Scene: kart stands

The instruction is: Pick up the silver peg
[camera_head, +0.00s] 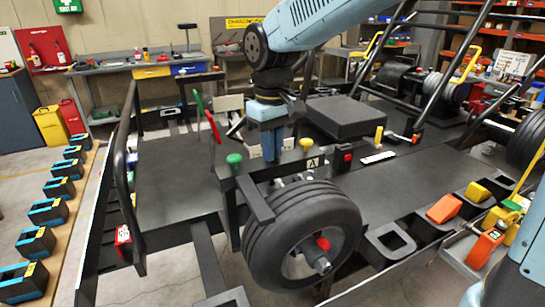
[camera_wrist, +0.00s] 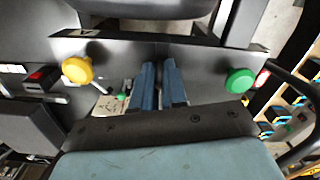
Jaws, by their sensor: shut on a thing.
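My gripper (camera_head: 270,158) reaches down over the dark panel (camera_head: 228,182) above the wheel (camera_head: 300,235), between a green knob (camera_head: 234,160) and a yellow knob (camera_head: 306,143). Its blue fingers also show in the wrist view (camera_wrist: 160,68), close together over the panel between the yellow knob (camera_wrist: 77,70) and the green knob (camera_wrist: 240,80). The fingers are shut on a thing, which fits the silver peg. They hide the peg, so I cannot make out its shape or whether it is clear of the panel.
A black box (camera_head: 345,117) lies on the kart deck behind the panel. A red-and-black switch (camera_head: 344,157) stands right of the panel. Orange and yellow blocks sit at the right (camera_head: 444,208). Black bins (camera_head: 47,212) line a wooden bench at the left.

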